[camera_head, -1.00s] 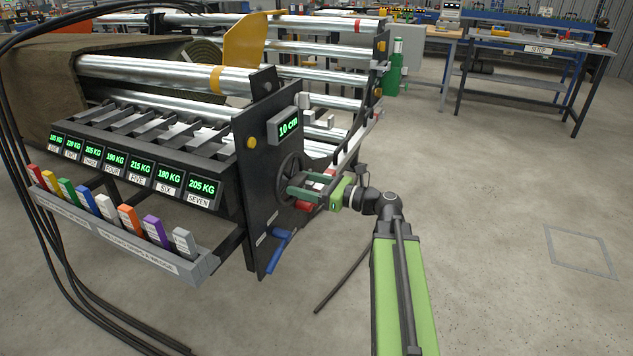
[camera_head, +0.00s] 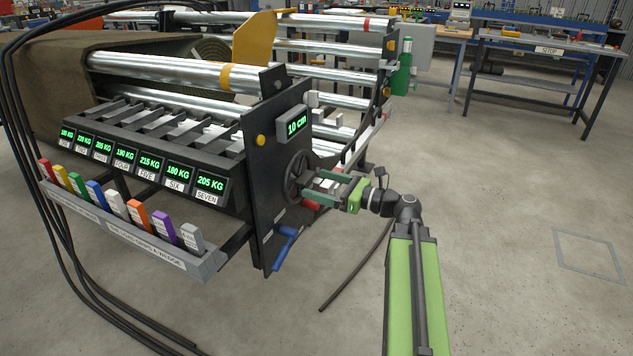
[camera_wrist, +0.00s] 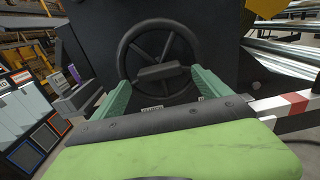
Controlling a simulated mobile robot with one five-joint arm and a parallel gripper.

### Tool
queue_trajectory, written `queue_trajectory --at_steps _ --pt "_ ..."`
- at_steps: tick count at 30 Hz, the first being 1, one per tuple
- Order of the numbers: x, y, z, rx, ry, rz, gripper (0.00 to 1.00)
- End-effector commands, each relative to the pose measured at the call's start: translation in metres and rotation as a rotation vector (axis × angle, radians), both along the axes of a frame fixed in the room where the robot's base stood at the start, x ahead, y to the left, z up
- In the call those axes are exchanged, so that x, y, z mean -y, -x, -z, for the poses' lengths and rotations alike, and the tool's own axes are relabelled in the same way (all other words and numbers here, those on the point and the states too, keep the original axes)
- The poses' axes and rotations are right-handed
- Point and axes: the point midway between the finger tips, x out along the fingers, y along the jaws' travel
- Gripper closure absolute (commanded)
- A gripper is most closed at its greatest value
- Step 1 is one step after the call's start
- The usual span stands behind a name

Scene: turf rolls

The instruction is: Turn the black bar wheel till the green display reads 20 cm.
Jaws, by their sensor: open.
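The black bar wheel (camera_head: 297,176) is on the side plate of the machine, and the wrist view shows its rim, spokes and a raised bar (camera_wrist: 161,73) across its hub. The green display (camera_head: 296,123) above the wheel reads 10 cm. My gripper (camera_head: 314,189) is open in front of the wheel. In the wrist view its two green fingers (camera_wrist: 160,86) stand on either side of the bar, apart from each other. I cannot tell whether a finger touches the bar.
A blue handle (camera_head: 284,248) and a red handle (camera_head: 311,204) stick out low on the side plate. A rack of coloured tags (camera_head: 128,224) and several weight displays (camera_head: 150,167) are left of the wheel. Open floor (camera_head: 480,230) lies to the right.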

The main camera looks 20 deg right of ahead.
Motion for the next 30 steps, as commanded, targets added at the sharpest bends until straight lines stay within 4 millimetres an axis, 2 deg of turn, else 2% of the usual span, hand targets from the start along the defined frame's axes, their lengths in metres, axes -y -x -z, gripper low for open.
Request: queue_trajectory --at_steps 3,9,15,20,30 --pt "0.024 0.027 0.000 0.000 0.000 0.005 0.13" --pt "0.061 0.069 0.000 0.001 -0.001 0.003 0.13" --pt "0.088 0.098 0.000 0.001 -0.001 0.001 0.13" --pt "0.096 0.108 0.000 0.001 -0.001 0.000 0.13" --pt "0.096 0.109 0.000 0.001 -0.001 -0.001 0.13"
